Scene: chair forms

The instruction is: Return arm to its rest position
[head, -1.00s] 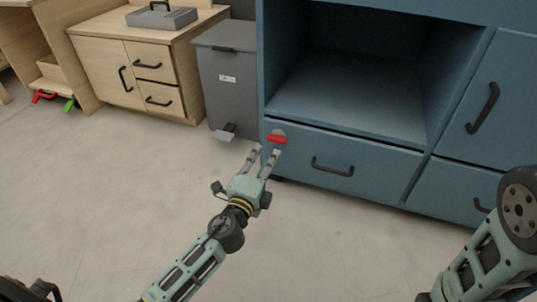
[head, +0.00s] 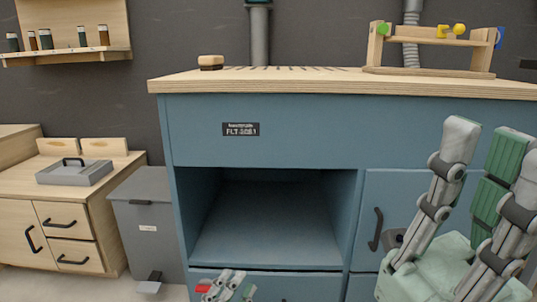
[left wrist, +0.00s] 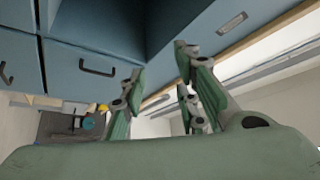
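My left gripper (head: 226,284) shows only at the bottom edge of the head view, in front of the lower drawer. Its fingers point up and the arm behind it is cut off. In the left wrist view its fingers (left wrist: 155,85) stand apart with nothing between them. My right gripper (head: 486,150) is large and close at the right of the head view. Its fingers point up, stand apart and hold nothing. It covers part of the blue door.
The blue cabinet (head: 210,130) with an open, empty bay fills the middle. A wooden rack (head: 430,70) stands on its top. A grey bin (head: 148,225) and a wooden cabinet (head: 75,215) stand left. A red tag (head: 203,288) shows beside the left gripper.

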